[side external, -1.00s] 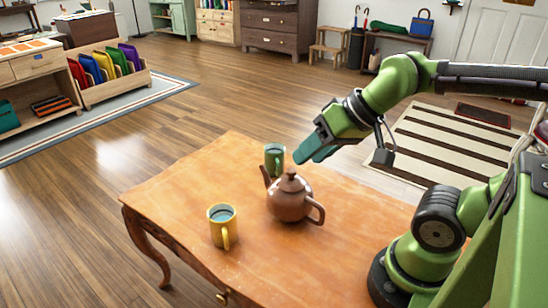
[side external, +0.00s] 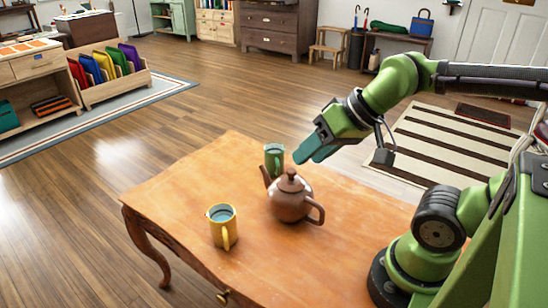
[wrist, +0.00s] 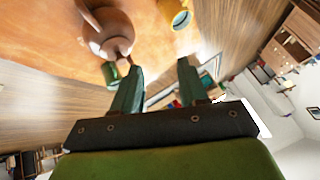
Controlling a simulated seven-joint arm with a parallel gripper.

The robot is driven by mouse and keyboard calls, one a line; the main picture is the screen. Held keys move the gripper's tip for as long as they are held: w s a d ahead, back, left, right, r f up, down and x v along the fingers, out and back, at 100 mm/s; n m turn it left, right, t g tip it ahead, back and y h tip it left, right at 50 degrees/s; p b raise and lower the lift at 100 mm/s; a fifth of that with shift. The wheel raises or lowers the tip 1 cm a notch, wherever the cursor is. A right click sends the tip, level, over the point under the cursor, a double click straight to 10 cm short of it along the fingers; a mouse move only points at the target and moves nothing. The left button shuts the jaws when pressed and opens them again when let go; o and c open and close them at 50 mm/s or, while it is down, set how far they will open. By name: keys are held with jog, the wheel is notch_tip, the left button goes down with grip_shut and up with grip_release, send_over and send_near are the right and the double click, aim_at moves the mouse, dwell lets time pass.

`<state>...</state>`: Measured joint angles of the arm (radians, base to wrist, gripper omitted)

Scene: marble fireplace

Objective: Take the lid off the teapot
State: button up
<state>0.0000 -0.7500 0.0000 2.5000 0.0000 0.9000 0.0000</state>
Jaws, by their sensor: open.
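A brown teapot (side external: 290,204) stands upright on the wooden table, its spout toward the upper left and its handle toward the lower right. Its lid (side external: 290,183), with a round knob, sits on top. In the wrist view the teapot (wrist: 110,27) shows near the top left. My gripper (side external: 303,158) is above and behind the teapot, apart from it, with teal fingers. In the wrist view the two fingers of my gripper (wrist: 160,78) are spread apart with nothing between them.
A green mug (side external: 274,158) stands behind the teapot, close to my fingers in the picture. A yellow mug (side external: 222,228) stands to the left front. The table (side external: 165,190) is bare on its left side and around the mugs.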

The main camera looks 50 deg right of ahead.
jog(key=o, duration=0.4)
jog(key=shift+f, duration=0.1)
jog(key=n+g+h, duration=0.2)
jog(key=g, duration=0.3)
send_near(292, 170)
jog(key=shift+g, duration=0.3)
jog(key=f, duration=0.4)
jog(key=shift+w+f, duration=0.3)
jog(key=shift+w, duration=0.1)
jog(key=shift+w+f, duration=0.2)
jog(key=shift+f, duration=0.7)
jog(key=shift+w+f, duration=0.2)
jog(key=shift+f, duration=0.7)
jog(key=shift+w+f, duration=0.2)
jog(key=shift+f, duration=0.7)
